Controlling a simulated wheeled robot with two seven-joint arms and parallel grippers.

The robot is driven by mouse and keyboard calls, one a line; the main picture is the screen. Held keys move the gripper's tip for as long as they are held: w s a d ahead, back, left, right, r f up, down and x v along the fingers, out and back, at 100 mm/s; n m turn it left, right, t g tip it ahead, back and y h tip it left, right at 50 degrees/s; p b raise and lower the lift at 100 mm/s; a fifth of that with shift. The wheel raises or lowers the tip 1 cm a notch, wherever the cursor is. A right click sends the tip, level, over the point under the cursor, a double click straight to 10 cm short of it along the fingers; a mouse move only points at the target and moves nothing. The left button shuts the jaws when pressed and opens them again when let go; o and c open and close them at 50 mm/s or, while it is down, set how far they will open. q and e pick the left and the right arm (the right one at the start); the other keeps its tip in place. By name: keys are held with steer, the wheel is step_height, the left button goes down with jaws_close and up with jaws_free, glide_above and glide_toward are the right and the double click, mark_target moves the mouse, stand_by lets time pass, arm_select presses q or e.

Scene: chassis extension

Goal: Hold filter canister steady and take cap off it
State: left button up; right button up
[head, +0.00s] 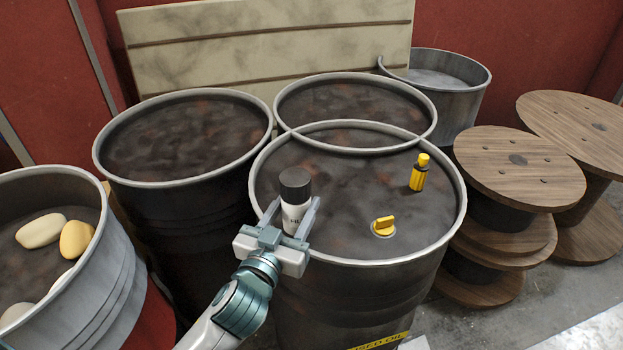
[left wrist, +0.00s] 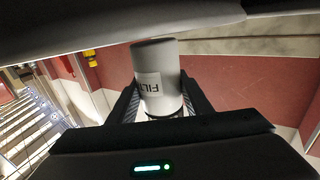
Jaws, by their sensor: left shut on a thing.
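The filter canister (head: 294,215) is a white cylinder with dark lettering. Its black cap (head: 295,184) sits on its top end in the head view. My left gripper (head: 292,208) is shut around the canister's white body, below the cap. The canister looks upright at the left part of the front drum's top; I cannot tell whether its base touches the drum. In the left wrist view the canister (left wrist: 157,72) appears upside down between the two fingers, with part of its label showing. The cap is not clearly seen there. My right gripper is not in view.
The front drum (head: 455,225) has a raised rim. A yellow bottle (head: 418,176) and a yellow knob (head: 384,224) are on its top. Other drums (head: 105,170) stand left and behind. Wooden spools (head: 515,180) are at right. The drum top's middle is clear.

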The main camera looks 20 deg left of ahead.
arm_select(q)
steer(key=d+m+g+h, duration=0.9)
steer(key=d+m+h, duration=0.3)
steer(key=d+h, duration=0.3)
steer(key=shift+s+d+r+g+h, duration=0.15)
steer(key=shift+d+r+g+h, duration=0.2)
steer(key=shift+d, duration=1.05)
jaws_close()
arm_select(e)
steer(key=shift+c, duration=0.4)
